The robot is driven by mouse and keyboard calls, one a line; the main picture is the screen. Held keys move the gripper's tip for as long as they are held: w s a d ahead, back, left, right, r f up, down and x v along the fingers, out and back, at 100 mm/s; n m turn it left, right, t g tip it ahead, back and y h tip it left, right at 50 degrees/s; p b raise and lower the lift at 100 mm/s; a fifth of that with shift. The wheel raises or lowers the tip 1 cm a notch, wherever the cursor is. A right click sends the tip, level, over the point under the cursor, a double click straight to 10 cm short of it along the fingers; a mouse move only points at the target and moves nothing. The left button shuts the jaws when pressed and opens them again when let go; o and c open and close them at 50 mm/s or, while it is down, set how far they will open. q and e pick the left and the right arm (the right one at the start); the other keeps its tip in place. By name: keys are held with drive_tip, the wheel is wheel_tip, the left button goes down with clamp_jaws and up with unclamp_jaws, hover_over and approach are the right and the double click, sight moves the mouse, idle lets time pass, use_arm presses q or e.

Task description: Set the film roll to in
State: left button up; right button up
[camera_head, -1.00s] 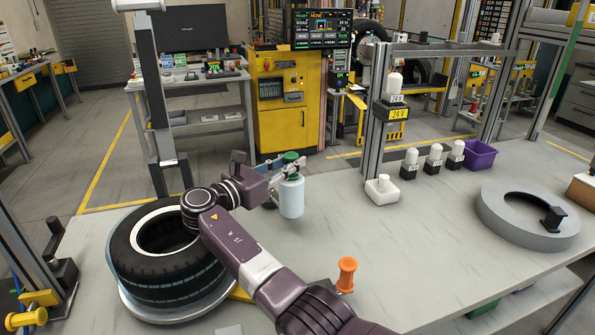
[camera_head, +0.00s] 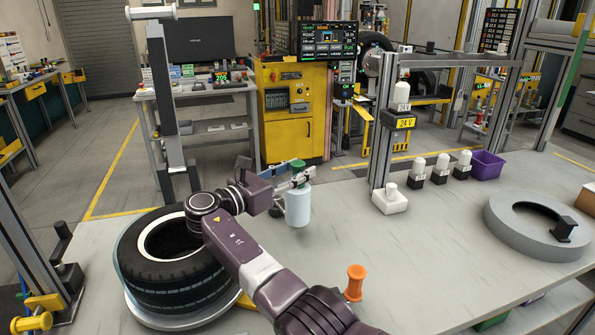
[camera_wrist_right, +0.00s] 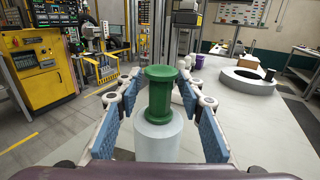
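A white film roll (camera_head: 298,207) with a green spool-shaped top (camera_head: 297,170) is upright near the table's back edge. In the right wrist view the green top (camera_wrist_right: 160,92) stands between the finger pads, with the white roll (camera_wrist_right: 158,138) below it. My right gripper (camera_head: 294,175) reaches around the green top from the left. In the wrist view its fingers (camera_wrist_right: 159,92) are spread, with a narrow gap on each side of the green top. The roll's underside is hidden in the wrist view. My left gripper is not in view.
A tyre (camera_head: 172,262) lies at the left, beside my right arm. An orange spool (camera_head: 355,283) stands near the front. A white block (camera_head: 390,204), several small bottles, a purple bin (camera_head: 487,166) and a grey ring (camera_head: 530,240) are to the right. The middle tabletop is clear.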

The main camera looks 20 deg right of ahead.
wheel_tip(320, 180, up, 10)
idle(0.7)
